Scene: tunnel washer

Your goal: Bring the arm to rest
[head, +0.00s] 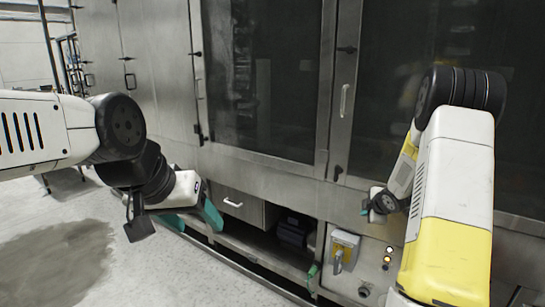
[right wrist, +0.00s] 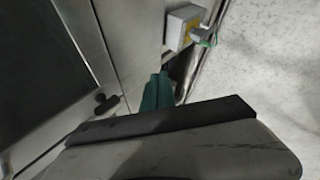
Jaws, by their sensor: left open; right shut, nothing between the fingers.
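My left arm comes in from the left and bends down. Its left gripper (head: 193,219) has teal fingers spread apart and empty, in front of the washer's lower front. My right arm, white and yellow, rises at the right and folds back down. Its right gripper (head: 365,207) is small and partly hidden by the wrist, close in front of the steel washer panel, left of the arm. In the right wrist view its teal fingers (right wrist: 158,92) are together with nothing between them. I cannot tell whether they touch the panel.
The steel washer (head: 270,166) with dark glass doors fills the back. A vertical door handle (head: 345,101) sticks out left of my right arm. A grey and yellow switch box (head: 343,248) sits below the right gripper; it also shows in the right wrist view (right wrist: 183,25). Open floor (head: 120,265) lies at left.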

